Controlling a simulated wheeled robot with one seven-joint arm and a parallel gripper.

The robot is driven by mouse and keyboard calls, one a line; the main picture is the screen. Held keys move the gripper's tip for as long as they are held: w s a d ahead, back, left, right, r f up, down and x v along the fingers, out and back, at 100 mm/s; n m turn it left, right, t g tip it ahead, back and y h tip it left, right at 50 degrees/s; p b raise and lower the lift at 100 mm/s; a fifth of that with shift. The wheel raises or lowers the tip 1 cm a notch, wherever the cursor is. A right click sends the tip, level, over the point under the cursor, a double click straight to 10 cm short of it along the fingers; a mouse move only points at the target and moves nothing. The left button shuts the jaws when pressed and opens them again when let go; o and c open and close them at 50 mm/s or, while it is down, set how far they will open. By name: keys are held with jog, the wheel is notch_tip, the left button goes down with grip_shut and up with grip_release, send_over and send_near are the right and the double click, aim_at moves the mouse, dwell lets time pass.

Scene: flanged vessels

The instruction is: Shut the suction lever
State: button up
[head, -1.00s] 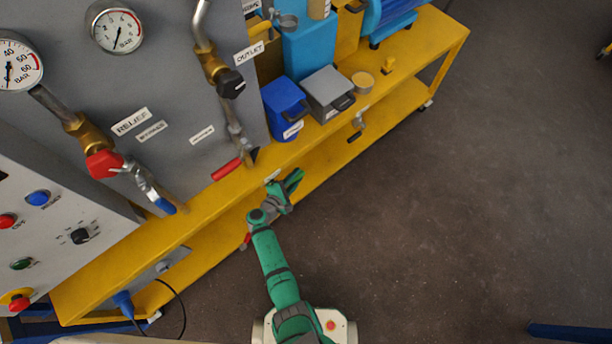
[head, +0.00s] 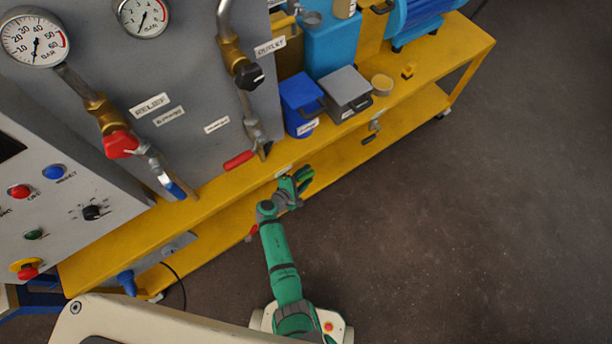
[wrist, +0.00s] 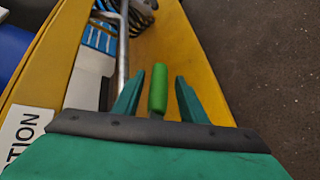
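The suction lever shows in the wrist view as a bright green handle (wrist: 158,88) between the two green fingers of my gripper (wrist: 158,85). A gap shows on each side of the handle, so the fingers are open around it and do not appear to touch it. A white label (wrist: 25,135) ending in "TION" is at the left. The lever's lower end is hidden behind the gripper body. In the head view my gripper (head: 298,185) is at the front edge of the yellow bench, beside a small pale label (head: 284,170); the lever is hard to separate from the green fingers there.
The yellow bench (head: 420,100) runs along my front with a lower shelf. A red-handled lever (head: 238,160), a blue box (head: 300,105) and a grey box (head: 345,92) are just behind. In the wrist view a metal pipe (wrist: 123,50) rises left of the handle. Floor (head: 460,230) at right is clear.

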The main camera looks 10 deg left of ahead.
jog(key=v, duration=1)
jog(key=shift+s+r, duration=0.15)
jog(key=shift+s, duration=0.15)
jog(key=shift+a, duration=0.1)
